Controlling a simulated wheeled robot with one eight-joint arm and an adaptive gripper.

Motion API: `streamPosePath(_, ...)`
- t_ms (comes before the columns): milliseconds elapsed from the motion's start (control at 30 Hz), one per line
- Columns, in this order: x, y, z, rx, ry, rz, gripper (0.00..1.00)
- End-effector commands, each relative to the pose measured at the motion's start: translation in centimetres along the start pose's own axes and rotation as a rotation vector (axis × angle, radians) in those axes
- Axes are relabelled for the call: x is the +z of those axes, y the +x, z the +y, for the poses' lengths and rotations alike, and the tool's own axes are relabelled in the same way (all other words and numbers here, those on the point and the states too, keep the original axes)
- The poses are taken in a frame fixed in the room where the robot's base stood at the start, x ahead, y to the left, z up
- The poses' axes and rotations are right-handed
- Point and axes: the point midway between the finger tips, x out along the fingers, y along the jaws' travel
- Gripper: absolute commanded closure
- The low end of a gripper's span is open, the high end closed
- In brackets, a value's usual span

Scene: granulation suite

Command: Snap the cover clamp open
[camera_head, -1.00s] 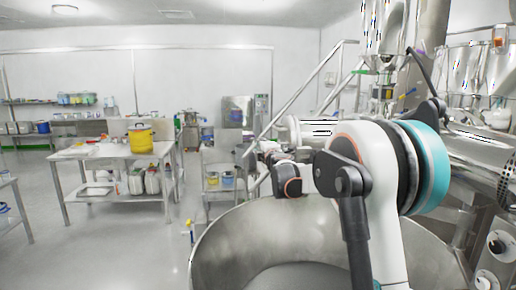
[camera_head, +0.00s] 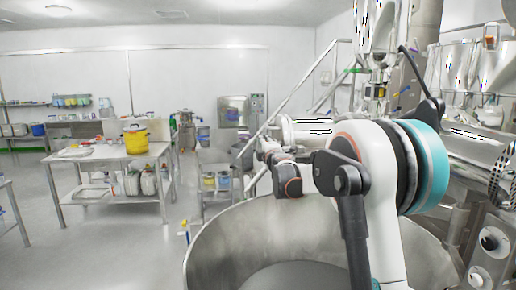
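My arm reaches forward from the lower right of the head view, over a large open steel bowl (camera_head: 225,245). The far end of my arm, with my gripper (camera_head: 268,150), is small and partly hidden behind my own arm links. I cannot make out its fingers or anything between them. A horizontal steel cylinder (camera_head: 310,130) shows just beyond my arm. I cannot pick out the cover clamp; it is too small to tell or hidden behind my arm.
Steel railings (camera_head: 295,85) rise behind my arm. Steel machinery with hoppers (camera_head: 458,65) fills the right. A steel table (camera_head: 105,152) with a yellow pot (camera_head: 136,140) stands at the left, and a small cart with buckets (camera_head: 223,180) at the middle.

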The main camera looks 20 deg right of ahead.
Motion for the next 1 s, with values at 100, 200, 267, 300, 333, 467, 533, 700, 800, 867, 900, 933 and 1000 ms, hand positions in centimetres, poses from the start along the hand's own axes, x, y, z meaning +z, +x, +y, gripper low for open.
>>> streamPosePath(100,-0.2,0.0,0.1,0.0,0.0,0.003,0.55)
streamPosePath(200,-0.3,-0.1,0.1,0.0,0.001,0.005,0.55)
streamPosePath(267,-0.3,-0.4,0.1,0.0,0.001,0.005,0.55)
streamPosePath(300,-0.3,-0.7,0.1,0.0,0.001,0.005,0.55)
streamPosePath(333,-0.3,-1.0,0.1,0.0,0.001,0.005,0.55)
streamPosePath(467,-0.3,-3.1,0.2,0.0,0.0,0.004,0.55)
streamPosePath(533,-0.2,-4.6,0.1,0.0,0.0,0.003,0.55)
streamPosePath(700,-0.2,-8.0,0.1,0.0,-0.001,0.002,0.55)
streamPosePath(800,-0.1,-9.6,0.1,0.0,-0.001,0.001,0.55)
streamPosePath(867,-0.1,-10.4,0.1,0.0,-0.001,0.001,0.55)
streamPosePath(900,-0.1,-10.9,0.1,0.0,-0.001,0.001,0.55)
streamPosePath(933,-0.1,-11.1,0.1,0.0,-0.001,0.001,0.55)
streamPosePath(1000,-0.1,-11.6,0.1,0.0,-0.002,0.001,0.55)
